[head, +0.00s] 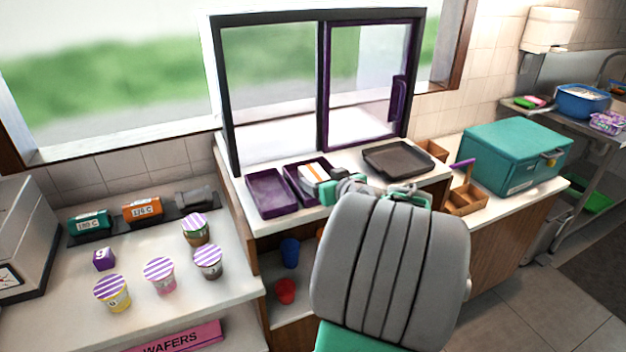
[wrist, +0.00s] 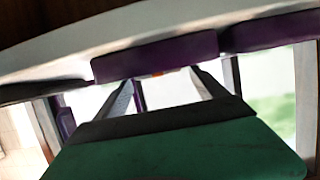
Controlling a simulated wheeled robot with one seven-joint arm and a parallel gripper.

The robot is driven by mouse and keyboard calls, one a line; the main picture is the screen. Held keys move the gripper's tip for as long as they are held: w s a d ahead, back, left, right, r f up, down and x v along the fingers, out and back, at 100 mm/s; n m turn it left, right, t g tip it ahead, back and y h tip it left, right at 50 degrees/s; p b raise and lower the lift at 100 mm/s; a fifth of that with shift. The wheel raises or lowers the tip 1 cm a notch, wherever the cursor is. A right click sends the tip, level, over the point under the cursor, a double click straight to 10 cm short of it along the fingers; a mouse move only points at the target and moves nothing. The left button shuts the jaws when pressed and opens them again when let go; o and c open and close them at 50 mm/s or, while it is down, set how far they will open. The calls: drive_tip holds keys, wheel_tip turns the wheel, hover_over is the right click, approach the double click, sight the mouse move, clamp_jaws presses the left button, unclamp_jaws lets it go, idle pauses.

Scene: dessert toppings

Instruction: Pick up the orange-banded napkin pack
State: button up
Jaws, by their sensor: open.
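The napkin pack (head: 314,172) is white with an orange band. In the head view it lies in the right one of two purple trays, and its lower right part is hidden behind my gripper. My gripper (head: 335,190) is at the tray's right front side, close to the pack. A small orange patch (wrist: 157,73) shows just under the purple tray edge there; the rest of the pack is hidden.
The left purple tray (head: 268,194) looks empty. The right purple tray (head: 297,190) holds the pack. A dark grey tray (head: 398,158) stands to the right, before the sliding window (head: 322,85). Striped cups (head: 158,275) stand on the left counter. A teal box (head: 515,155) is at right.

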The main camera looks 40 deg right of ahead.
sight(316, 175)
drive_tip(key=p+x, duration=0.1)
drive_tip(key=x, duration=0.4)
drive_tip(key=shift+w, duration=0.1)
drive_tip(key=shift+c, duration=0.5)
drive_tip(key=c, duration=1.3)
drive_tip(key=shift+r, duration=0.1)
